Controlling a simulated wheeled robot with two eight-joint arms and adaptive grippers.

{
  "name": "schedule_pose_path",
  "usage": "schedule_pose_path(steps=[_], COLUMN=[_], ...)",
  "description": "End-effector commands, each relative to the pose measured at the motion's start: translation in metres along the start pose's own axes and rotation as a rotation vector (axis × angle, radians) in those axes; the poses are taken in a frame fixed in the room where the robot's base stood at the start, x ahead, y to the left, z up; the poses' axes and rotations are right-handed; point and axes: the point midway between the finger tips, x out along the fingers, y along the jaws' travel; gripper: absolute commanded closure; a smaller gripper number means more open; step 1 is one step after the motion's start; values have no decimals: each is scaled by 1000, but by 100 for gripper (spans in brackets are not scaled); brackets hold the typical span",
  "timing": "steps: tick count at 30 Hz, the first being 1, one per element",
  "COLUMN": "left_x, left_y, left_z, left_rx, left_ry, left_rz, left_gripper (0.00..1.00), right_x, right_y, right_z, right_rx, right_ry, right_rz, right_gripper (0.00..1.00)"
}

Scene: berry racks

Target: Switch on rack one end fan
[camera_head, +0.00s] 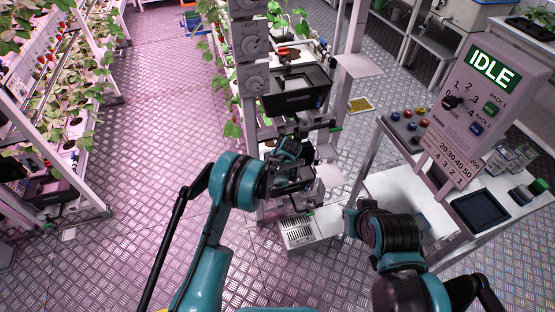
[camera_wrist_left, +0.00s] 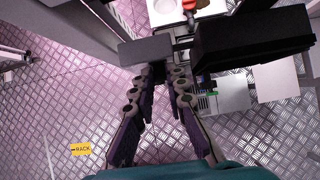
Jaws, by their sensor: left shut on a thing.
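The rack end with its grey dial boxes (camera_head: 251,42) stands at the upper middle in the head view. A black box (camera_head: 297,98) juts from it, and it also shows in the wrist view (camera_wrist_left: 252,40). My left gripper (camera_head: 292,160) is just below this box. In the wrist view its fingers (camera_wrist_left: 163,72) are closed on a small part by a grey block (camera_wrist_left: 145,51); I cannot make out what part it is. I cannot identify the fan or its switch for certain. My right arm shows at lower right, but its gripper cannot be made out.
A control panel (camera_head: 487,100) reading IDLE stands on the right above a white bench (camera_head: 388,187). A white vented box (camera_head: 303,233) sits low at the rack end. Another plant rack is at left. The floor (camera_head: 165,110) between is clear.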

Motion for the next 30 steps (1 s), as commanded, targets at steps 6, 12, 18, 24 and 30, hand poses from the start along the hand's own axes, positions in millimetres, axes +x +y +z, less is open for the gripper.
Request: schedule_pose_path(steps=[6,12,18,24,30], left_x=[1,1,1,-2,-29], left_y=[0,0,0,0,0], left_z=[0,-1,0,0,0], left_rx=[-1,-1,-1,0,0], left_ry=[6,5,5,4,4], left_rz=[0,1,1,0,-1], left_gripper=[100,81,66,66,66], right_x=[0,0,0,0,0], right_y=[0,0,0,0,0], right_z=[0,0,0,0,0], right_rx=[0,0,0,0,0], right_ry=[0,0,0,0,0], right_rz=[0,0,0,0,0], right_gripper=[100,100,100,100,100])
